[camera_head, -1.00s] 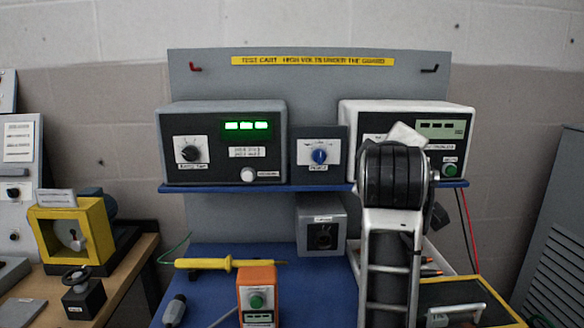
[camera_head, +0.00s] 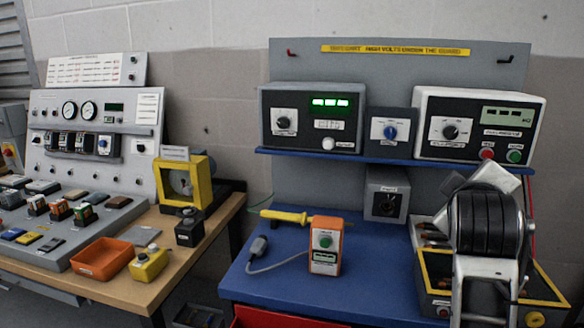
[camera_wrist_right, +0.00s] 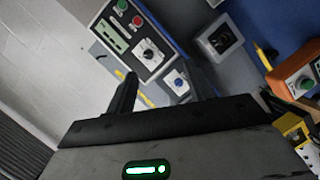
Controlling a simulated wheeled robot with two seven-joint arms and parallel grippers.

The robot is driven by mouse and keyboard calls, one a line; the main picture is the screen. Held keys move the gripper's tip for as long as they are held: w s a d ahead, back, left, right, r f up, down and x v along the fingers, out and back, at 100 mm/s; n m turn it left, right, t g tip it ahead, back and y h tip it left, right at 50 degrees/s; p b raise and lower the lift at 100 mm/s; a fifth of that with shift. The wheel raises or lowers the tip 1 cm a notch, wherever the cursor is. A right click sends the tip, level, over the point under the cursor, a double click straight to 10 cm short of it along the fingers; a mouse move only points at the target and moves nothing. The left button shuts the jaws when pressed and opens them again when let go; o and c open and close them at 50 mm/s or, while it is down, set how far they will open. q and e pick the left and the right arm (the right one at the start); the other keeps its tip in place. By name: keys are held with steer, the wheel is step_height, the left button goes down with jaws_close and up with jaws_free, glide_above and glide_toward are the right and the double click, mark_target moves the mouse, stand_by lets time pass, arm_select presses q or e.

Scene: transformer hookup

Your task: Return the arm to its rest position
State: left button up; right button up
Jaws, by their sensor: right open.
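My right arm (camera_head: 487,225) rises at the lower right of the head view, in front of the cart's right side. Its black joint and pale link hide part of the tray there. My right gripper (camera_wrist_right: 160,72) shows in the right wrist view with its two dark fingers apart and nothing between them. Beyond the fingers are the white-cased tester (camera_wrist_right: 130,38) and the small blue-knob unit (camera_wrist_right: 178,82), tilted in that view. My left gripper is in neither view.
The blue cart top (camera_head: 385,270) holds an orange meter (camera_head: 325,245), a yellow probe (camera_head: 284,216) and a grey plug (camera_head: 258,247). A yellow-edged tray (camera_head: 425,270) is beside my arm. A wooden bench (camera_head: 160,285) with a control panel stands left.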

steer(key=s+a+f+y, duration=0.2)
steer(key=a+f+y, duration=0.1)
steer(key=f, duration=0.9)
steer(key=s+a+f+y, duration=0.2)
steer(key=a+f+y, duration=0.15)
steer(key=f, duration=0.85)
steer(key=s+a+f+m+g+y, duration=0.1)
steer(key=s+a+f+m+y, duration=0.1)
steer(key=s+f, duration=0.7)
steer(key=s+a+f+m+g+y, duration=0.1)
steer(key=s+a+f, duration=0.3)
steer(key=s+f, duration=0.5)
steer(key=shift+s+a+m+g+y, duration=0.3)
steer(key=shift+s+m+g+y, duration=0.15)
steer(key=shift+s+g, duration=0.35)
